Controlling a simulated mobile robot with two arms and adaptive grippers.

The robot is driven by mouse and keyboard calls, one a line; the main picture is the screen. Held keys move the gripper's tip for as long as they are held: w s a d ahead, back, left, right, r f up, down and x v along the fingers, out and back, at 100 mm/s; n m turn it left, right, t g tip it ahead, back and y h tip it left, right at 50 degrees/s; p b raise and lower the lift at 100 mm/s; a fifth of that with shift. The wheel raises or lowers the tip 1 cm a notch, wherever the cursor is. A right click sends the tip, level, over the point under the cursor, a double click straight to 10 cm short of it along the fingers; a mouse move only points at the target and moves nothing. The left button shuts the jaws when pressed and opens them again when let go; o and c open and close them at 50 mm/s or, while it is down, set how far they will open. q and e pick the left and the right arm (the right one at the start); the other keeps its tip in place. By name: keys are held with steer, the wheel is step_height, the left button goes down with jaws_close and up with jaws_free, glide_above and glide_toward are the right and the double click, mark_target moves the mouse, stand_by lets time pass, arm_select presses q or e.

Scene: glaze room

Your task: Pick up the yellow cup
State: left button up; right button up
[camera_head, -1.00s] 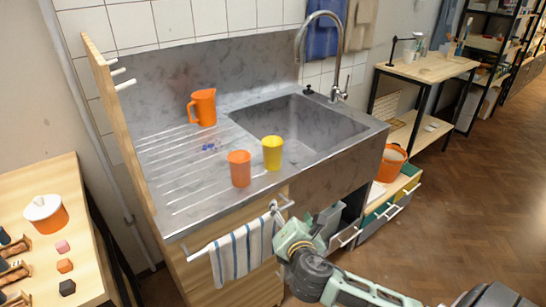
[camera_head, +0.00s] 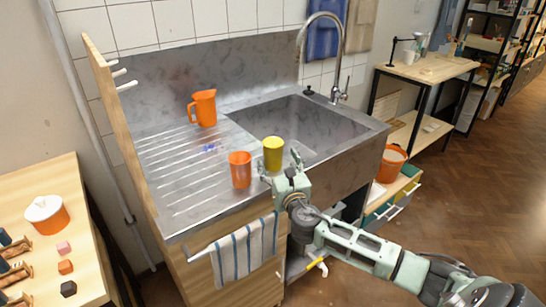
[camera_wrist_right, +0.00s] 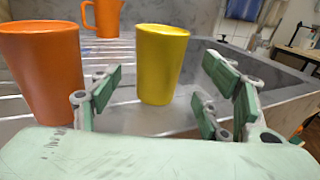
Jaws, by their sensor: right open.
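The yellow cup (camera_head: 273,153) stands upright on the metal drainboard, just left of the sink basin. It also shows in the right wrist view (camera_wrist_right: 161,65), ahead of and between the open fingers. My right gripper (camera_head: 281,166) is open and empty at the counter's front edge, close in front of the cup; its fingers show in the right wrist view (camera_wrist_right: 163,92). An orange cup (camera_head: 240,170) stands just left of the yellow cup and left of the gripper's fingers. My left gripper is not in view.
The sink basin (camera_head: 300,125) and tall faucet (camera_head: 338,60) are to the right. A striped towel (camera_head: 246,252) hangs on the front rail below.

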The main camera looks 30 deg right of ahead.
mark_target(275, 162)
steer(key=shift+f+x, duration=0.15)
steer(key=shift+x, duration=1.15)
steer(key=shift+f+x, duration=0.1)
steer(key=shift+x, duration=1.2)
steer(key=shift+a, duration=0.15)
steer(key=shift+c, duration=0.3)
steer(key=c, duration=1.3)
